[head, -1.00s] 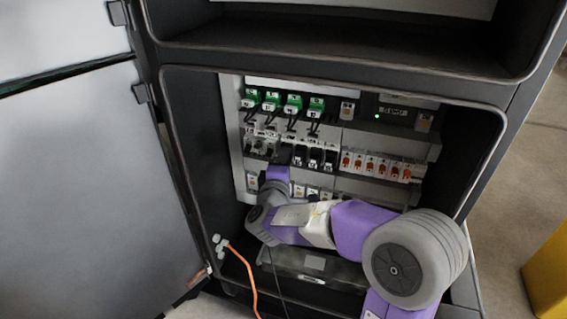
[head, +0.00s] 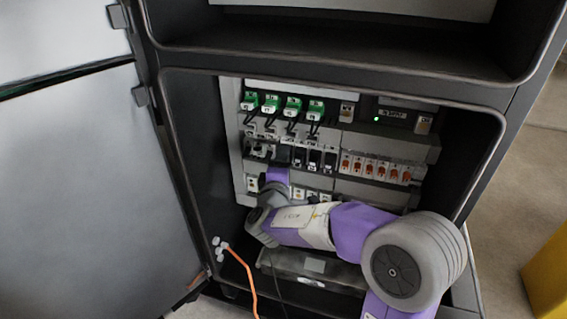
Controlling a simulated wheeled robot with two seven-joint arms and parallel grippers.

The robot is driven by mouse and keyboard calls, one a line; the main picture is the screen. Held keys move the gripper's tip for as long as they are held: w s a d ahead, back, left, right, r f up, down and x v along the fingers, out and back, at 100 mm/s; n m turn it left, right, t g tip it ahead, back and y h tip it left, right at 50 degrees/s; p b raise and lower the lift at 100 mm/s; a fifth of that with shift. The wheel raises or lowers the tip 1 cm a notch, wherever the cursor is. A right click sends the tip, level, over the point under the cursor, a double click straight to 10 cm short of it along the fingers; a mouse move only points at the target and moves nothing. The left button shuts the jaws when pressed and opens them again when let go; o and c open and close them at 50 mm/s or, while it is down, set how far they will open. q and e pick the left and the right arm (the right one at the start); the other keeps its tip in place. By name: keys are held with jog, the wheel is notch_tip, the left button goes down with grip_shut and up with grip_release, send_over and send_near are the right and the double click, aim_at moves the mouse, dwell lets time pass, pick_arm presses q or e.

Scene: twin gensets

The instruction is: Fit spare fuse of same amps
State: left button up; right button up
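In the head view a row of black fuse holders (head: 314,159) sits in the middle of the panel inside the open cabinet. To their right is a block of several white units with orange parts (head: 376,168). I cannot read any amp marking, and I cannot tell which piece is the spare fuse. My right arm reaches in from the lower right. My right gripper (head: 282,156) points up at the left end of the black holders, in front of the panel. Its fingers are small and dark, so I cannot tell whether they are open or hold anything. My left gripper is out of view.
Several green units (head: 271,104) with black leads line the panel's top. A green light (head: 377,119) glows at upper right. The open cabinet door (head: 90,190) fills the left. An orange cable (head: 246,272) hangs at lower left. A yellow object (head: 547,275) stands at right.

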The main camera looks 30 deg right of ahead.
jog(key=v, duration=0.8)
jog(key=s+a+f+g+y+p, duration=0.2)
jog(key=s+f+g+y, duration=0.15)
jog(key=f, duration=0.55)
jog(key=s+a+f+g+y+p, duration=0.1)
jog(key=s+f+g+y, duration=0.2)
jog(key=f, duration=0.6)
jog(key=s+a+f+g+y+p, duration=0.15)
jog(key=s+f+g, duration=0.3)
jog(key=f, duration=0.45)
jog(key=s+a+f+m+g+y+p, duration=0.2)
jog(key=s+a+f+m+y+p, duration=0.3)
jog(key=s+a+f+m+y, duration=0.3)
jog(key=shift+a+f+m, duration=1.9)
jog(key=shift+a+m, duration=0.4)
jog(key=shift+a, duration=0.6)
